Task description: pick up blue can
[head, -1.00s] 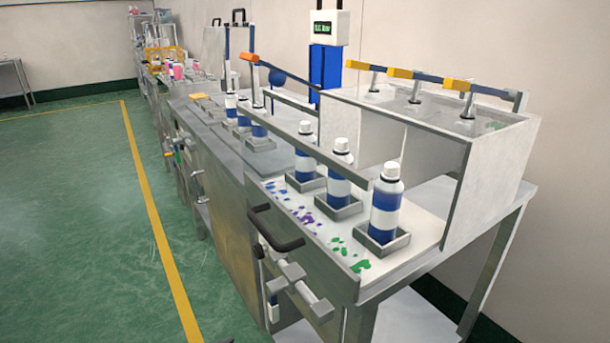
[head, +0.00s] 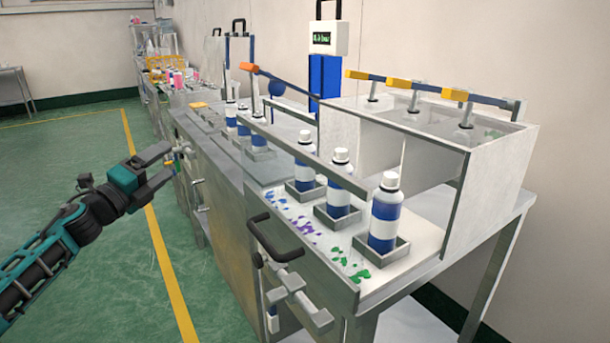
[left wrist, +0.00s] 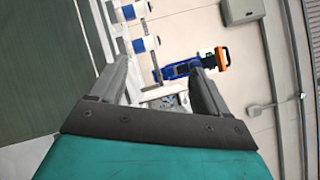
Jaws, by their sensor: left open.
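Blue-and-white cans with white caps stand upright in square metal holders along the workbench. The nearest can (head: 385,212) is at the right, with a second can (head: 339,183) and a third can (head: 304,161) behind it. Several more cans (head: 257,131) stand farther back. My left gripper (head: 169,163) is open and empty, left of the bench and over the floor, apart from every can. In the left wrist view its two fingers (left wrist: 160,85) are spread, with two cans (left wrist: 140,28) showing beyond them. My right gripper is not in view.
A metal rail (head: 322,174) runs along the bench above the row of holders. A black handle (head: 272,238) juts from the bench front. Green floor at left is open.

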